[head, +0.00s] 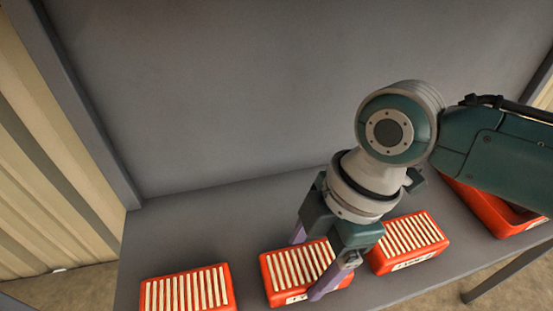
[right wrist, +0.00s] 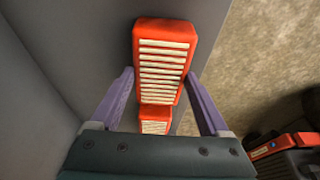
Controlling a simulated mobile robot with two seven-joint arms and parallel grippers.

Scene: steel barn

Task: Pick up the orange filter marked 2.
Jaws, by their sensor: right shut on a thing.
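Three orange filters with pale pleats lie in a row on a grey shelf (head: 190,225). My right gripper (head: 303,270) reaches down over the middle filter (head: 283,266), one purple finger on each side, and is shut on it. The filter's front label is partly covered by a finger and its mark cannot be read. In the right wrist view the held filter (right wrist: 163,62) lies between the fingers, and a second filter (right wrist: 155,118) shows below it. The left filter (head: 187,290) and right filter (head: 408,242) stand apart from it. My left gripper is not in view.
An orange open bin (head: 478,205) stands at the shelf's right end, partly behind my right arm. A grey back panel (head: 230,90) rises behind the row. The shelf behind the left and middle filters is bare.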

